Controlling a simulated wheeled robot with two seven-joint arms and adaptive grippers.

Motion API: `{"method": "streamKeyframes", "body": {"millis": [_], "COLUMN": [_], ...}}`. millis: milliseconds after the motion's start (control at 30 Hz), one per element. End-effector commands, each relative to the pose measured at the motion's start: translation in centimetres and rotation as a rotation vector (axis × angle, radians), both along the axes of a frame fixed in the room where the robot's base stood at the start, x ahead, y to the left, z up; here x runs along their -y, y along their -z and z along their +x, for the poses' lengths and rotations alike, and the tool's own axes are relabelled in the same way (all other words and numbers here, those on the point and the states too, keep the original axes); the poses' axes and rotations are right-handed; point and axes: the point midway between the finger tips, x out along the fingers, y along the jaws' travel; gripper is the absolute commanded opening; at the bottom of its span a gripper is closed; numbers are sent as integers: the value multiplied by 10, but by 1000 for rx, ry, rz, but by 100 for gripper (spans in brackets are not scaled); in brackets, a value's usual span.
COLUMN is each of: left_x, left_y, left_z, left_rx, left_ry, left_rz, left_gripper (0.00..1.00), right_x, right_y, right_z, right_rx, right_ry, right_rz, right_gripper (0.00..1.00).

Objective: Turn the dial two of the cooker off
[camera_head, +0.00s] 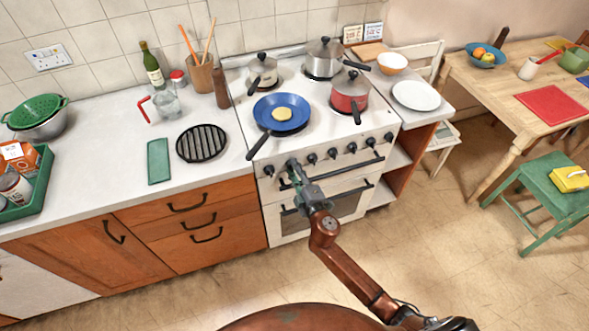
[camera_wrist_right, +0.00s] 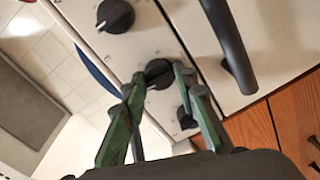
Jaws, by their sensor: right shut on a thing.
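The cooker (camera_head: 335,190) is white, with a row of black dials along its front panel. My right gripper (camera_head: 293,166) is at the left part of this row and covers the second dial from the left in the head view. In the right wrist view, the green fingers of my right gripper (camera_wrist_right: 157,76) are closed on a black dial (camera_wrist_right: 158,72), one finger on either side. One dial (camera_wrist_right: 115,15) shows above it and another (camera_wrist_right: 186,118) below it. The held dial's pointer mark cannot be read. My left gripper is out of view.
The oven handle (camera_wrist_right: 228,48) runs close beside the dials. A blue frying pan (camera_head: 281,113) sits on the hob with its handle (camera_head: 257,145) over the front edge, above the dials. The floor in front is clear.

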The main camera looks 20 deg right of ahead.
Motion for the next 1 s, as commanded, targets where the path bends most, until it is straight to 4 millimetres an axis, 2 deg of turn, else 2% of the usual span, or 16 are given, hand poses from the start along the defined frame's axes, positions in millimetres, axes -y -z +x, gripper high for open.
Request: {"method": "streamKeyframes", "body": {"millis": [333,833,867,1000], "left_x": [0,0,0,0], "left_y": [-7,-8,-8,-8], "left_z": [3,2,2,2], "left_rx": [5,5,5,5], "left_ry": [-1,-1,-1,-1], "left_rz": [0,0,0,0], "left_gripper": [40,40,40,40], "right_x": [0,-1,-1,-1], "right_y": [-1,-1,-1,-1], "right_z": [0,0,0,0], "right_rx": [5,6,6,6], "right_ry": [-1,-1,-1,-1], "right_rz": [-126,-145,-145,-144], "right_gripper": [3,3,27,37]}}
